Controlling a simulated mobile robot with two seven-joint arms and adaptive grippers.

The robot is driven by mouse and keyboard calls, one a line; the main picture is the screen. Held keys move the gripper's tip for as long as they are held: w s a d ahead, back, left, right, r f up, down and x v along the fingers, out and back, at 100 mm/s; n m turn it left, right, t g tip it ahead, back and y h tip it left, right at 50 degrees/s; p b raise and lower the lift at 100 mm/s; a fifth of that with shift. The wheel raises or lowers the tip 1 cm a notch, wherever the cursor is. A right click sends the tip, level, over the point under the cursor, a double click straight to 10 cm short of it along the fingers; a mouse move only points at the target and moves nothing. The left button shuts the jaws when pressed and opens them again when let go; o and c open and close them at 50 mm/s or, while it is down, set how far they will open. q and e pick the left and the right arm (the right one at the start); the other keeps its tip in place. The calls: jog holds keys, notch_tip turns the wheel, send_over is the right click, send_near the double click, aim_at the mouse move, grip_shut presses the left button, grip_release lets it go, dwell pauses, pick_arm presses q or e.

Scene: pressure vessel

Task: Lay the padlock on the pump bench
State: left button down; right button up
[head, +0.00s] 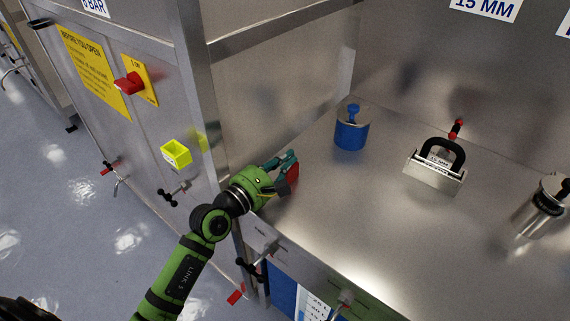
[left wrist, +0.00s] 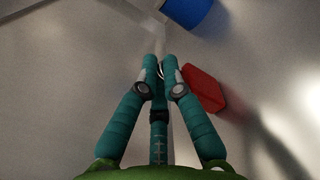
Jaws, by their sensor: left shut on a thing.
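The red padlock (head: 292,174) is at the fingertips of my left gripper (head: 288,163), at the left edge of the metal pump bench (head: 350,225). In the left wrist view, the teal fingers of my left gripper (left wrist: 161,70) are closed together. The padlock's red body (left wrist: 204,90) hangs just right of the fingertips, and a bit of pale metal shows between them. The padlock is over the bench top; I cannot tell whether it touches it. My right gripper is out of view.
A blue weight-like cylinder (head: 351,134) stands behind the gripper, beside the metal side wall (head: 275,105). A block with a black handle (head: 434,176) and a metal canister (head: 540,208) stand further right. The bench's middle and front are clear.

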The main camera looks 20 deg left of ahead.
pick_arm(q)
jog(key=shift+r, duration=0.1)
jog(key=c, duration=1.4)
grip_release()
jog(key=shift+f, duration=0.2)
jog(key=shift+r, duration=0.15)
jog(key=shift+s+a, duration=0.1)
jog(key=shift+s, duration=0.2)
jog(key=b+v, duration=0.2)
jog(key=v, duration=0.8)
jog(key=shift+s, duration=0.25)
jog(key=shift+s+a, duration=0.2)
jog(key=shift+s, duration=0.2)
